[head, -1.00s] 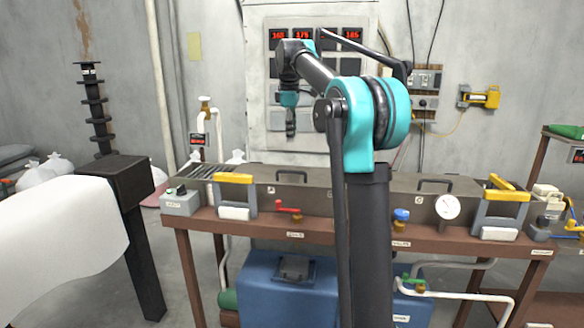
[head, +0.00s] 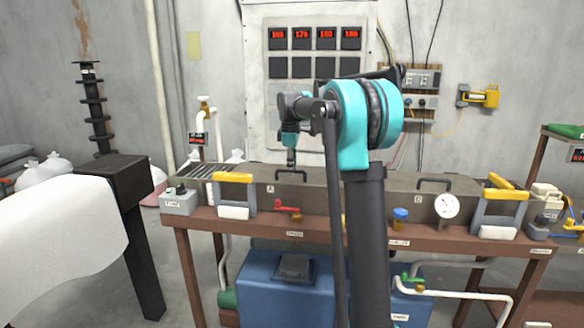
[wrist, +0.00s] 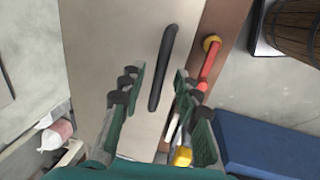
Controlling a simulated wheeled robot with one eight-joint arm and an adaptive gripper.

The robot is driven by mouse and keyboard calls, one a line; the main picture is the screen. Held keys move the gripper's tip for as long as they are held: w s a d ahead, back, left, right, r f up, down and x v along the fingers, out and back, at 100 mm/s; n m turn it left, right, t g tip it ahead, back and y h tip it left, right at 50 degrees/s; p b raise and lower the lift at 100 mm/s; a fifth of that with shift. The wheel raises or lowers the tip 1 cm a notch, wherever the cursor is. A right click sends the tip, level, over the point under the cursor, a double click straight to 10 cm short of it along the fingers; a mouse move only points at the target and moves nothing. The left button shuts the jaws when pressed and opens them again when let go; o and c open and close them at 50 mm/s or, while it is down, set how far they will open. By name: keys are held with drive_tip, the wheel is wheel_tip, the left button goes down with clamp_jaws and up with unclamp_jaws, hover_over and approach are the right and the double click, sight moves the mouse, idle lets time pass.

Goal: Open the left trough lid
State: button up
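The left trough lid (head: 262,183) is a flat grey-brown plate, and it lies shut on the long trough. Its black bar handle (head: 291,173) stands on top; it also shows in the wrist view (wrist: 163,68). My gripper (head: 291,162) points down just above this handle. In the wrist view my gripper (wrist: 158,82) is open, with the two green-and-black fingers apart. The handle lies between the finger lines and extends beyond the fingertips. Whether either finger touches it I cannot tell.
A yellow-topped clamp (head: 236,193) stands at the trough's left end, another (head: 500,205) at its right. A red valve handle (head: 287,210), a blue knob (head: 400,214) and a white gauge (head: 447,206) line the front. A second lid handle (head: 434,182) is to the right.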

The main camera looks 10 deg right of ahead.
clamp_jaws()
idle(0.5)
